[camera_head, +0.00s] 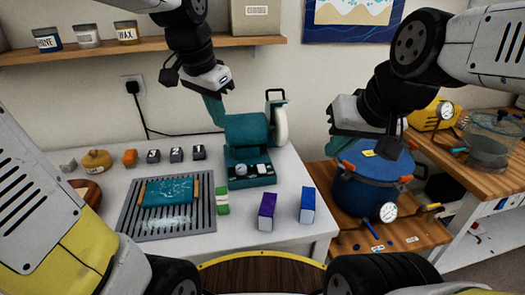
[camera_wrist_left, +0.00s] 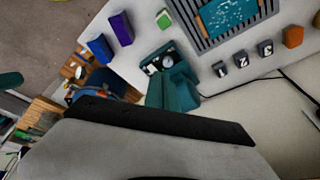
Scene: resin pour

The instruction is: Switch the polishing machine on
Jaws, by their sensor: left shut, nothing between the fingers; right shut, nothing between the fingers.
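The teal polishing machine (camera_head: 247,131) stands at the back of the white table, with a pale wheel (camera_head: 279,122) on its right side. Its front base carries a control panel (camera_head: 250,170) with small light and dark controls, too small to read. The machine also shows in the left wrist view (camera_wrist_left: 182,92), partly hidden by my gripper. My left gripper (camera_head: 219,122) is shut and empty, its teal fingers pointing down by the machine's left upper side; I cannot tell whether they touch it. My right gripper (camera_head: 337,150) is shut and empty, beside the blue pot (camera_head: 370,185).
A slotted grey tray (camera_head: 128,222) holds a teal slab (camera_head: 168,191). Green (camera_head: 222,199), purple (camera_head: 267,211) and blue (camera_head: 307,205) blocks stand along the front. Several small dark blocks sit left of the machine. A black plug (camera_head: 132,87) is in the wall socket.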

